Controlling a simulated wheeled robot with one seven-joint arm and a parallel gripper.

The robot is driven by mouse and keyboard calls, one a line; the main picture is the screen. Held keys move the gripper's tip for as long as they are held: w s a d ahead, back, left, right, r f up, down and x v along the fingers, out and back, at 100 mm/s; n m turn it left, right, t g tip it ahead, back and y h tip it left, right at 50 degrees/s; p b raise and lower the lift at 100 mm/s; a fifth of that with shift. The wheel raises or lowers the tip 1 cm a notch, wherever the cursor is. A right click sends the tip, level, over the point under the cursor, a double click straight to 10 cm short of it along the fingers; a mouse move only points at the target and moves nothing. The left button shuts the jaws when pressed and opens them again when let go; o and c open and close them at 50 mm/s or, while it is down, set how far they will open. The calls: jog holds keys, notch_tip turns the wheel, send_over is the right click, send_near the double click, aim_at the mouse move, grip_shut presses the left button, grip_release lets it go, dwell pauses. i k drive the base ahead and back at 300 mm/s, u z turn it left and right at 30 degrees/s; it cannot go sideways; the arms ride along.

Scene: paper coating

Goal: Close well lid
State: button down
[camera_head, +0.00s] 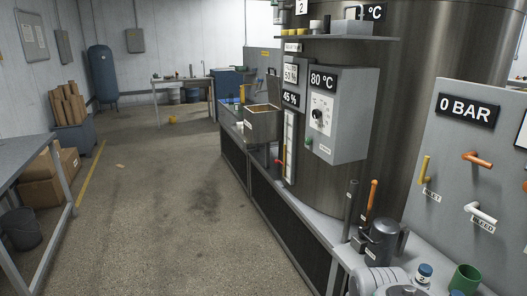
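A grey metal box (262,126) stands on the long bench left of the large tank, and its top is open with a brownish inside. A grey panel (273,86) stands up at the back right of this box. It looks like a raised lid, but it is too small to be sure of its hinge. No part labelled as a well can be read. My gripper is not in view.
A control box marked 80 °C (341,115) juts out from the tank (424,50). A 0 BAR panel (467,170) with several handles stands at right. A grey table (30,157) is at left. The floor (170,200) between is mostly clear.

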aim_at(273, 81)
jog(key=u, duration=0.75)
jog(key=i, duration=4.7)
jog(key=z, duration=0.3)
jog(key=i, duration=0.35)
jog(key=z, duration=0.4)
